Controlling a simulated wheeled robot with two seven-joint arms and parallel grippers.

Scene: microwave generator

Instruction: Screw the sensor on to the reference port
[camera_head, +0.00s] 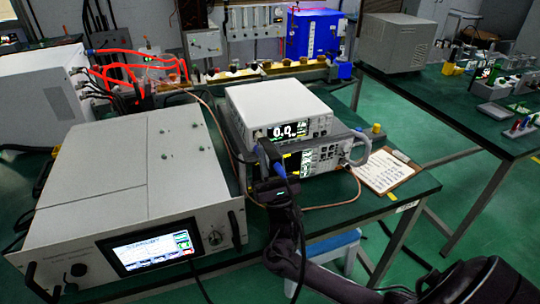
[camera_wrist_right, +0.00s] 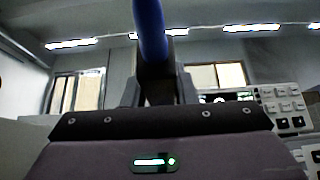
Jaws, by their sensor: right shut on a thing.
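A blue sensor (camera_head: 279,169) with a cable is in my right gripper (camera_head: 268,158), in front of the stacked instruments in the head view. In the right wrist view the sensor (camera_wrist_right: 149,28) is a blue rod rising from between the fingers of the right gripper (camera_wrist_right: 158,88), which is shut on it. The gripper is close to the front panel of the lower instrument (camera_head: 325,156), which has a lit screen and keys. I cannot make out the reference port; the gripper and sensor cover part of the panel. My left gripper is not in view.
A white meter (camera_head: 275,101) with a lit display sits on the lower instrument. A large grey generator (camera_head: 135,190) with a screen stands to the left. A clipboard (camera_head: 384,171) lies at the right on the green table. A copper-coloured cable (camera_head: 325,205) loops near my right arm.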

